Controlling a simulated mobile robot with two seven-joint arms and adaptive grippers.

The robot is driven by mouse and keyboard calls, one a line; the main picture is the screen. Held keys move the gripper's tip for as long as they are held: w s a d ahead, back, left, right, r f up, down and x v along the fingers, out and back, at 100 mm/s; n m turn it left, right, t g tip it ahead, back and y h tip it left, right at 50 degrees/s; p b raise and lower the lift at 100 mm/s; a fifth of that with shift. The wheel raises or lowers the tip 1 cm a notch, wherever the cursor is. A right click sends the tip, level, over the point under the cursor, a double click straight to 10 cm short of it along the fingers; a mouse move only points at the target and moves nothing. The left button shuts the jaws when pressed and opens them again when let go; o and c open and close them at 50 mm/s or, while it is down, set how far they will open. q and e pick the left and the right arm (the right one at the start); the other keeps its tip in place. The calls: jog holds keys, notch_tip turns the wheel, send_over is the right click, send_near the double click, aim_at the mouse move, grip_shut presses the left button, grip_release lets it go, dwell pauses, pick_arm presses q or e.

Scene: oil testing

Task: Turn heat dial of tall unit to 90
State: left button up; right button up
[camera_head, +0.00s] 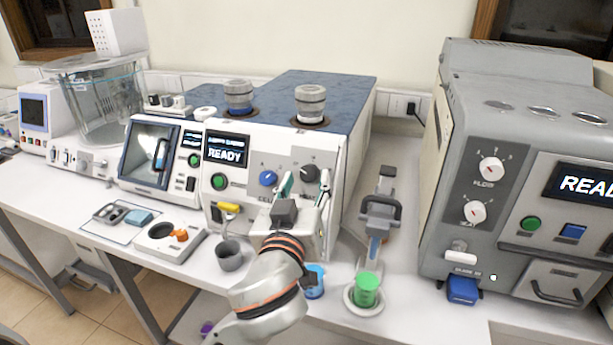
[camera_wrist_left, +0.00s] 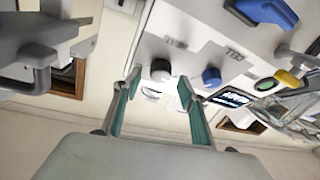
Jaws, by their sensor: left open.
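A white-fronted unit (camera_head: 227,146) with a blue top stands in the middle of the head view, its display reading READY. A black dial (camera_head: 309,173) and a blue dial (camera_head: 268,178) sit on its front. My left gripper (camera_head: 306,188) is open and empty before the black dial. In the left wrist view, the black dial (camera_wrist_left: 160,70) lies between the lines of the two fingers (camera_wrist_left: 160,82), apart from them. The blue dial (camera_wrist_left: 211,76) is just beside one fingertip. A grey unit at right has two white dials (camera_head: 491,168).
A clamp stand (camera_head: 378,205) with a green cup (camera_head: 367,289) stands right of my arm. A grey cup (camera_head: 229,255) and a blue cup (camera_head: 315,281) flank my wrist. A yellow handle (camera_head: 228,206) juts from the middle unit's front. The grey unit (camera_head: 450,235) bounds the right.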

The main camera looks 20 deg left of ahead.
pick_arm(q)
jog(key=shift+w+a, duration=0.15)
jog(key=shift+w, duration=0.55)
pick_arm(e)
jog(key=shift+w+r, duration=0.25)
jog(key=shift+w, duration=0.05)
pick_arm(q)
jog(key=c, duration=1.1)
pick_arm(e)
jog(key=shift+w+r, duration=0.1)
jog(key=shift+r, duration=0.1)
jog(key=shift+r, duration=0.1)
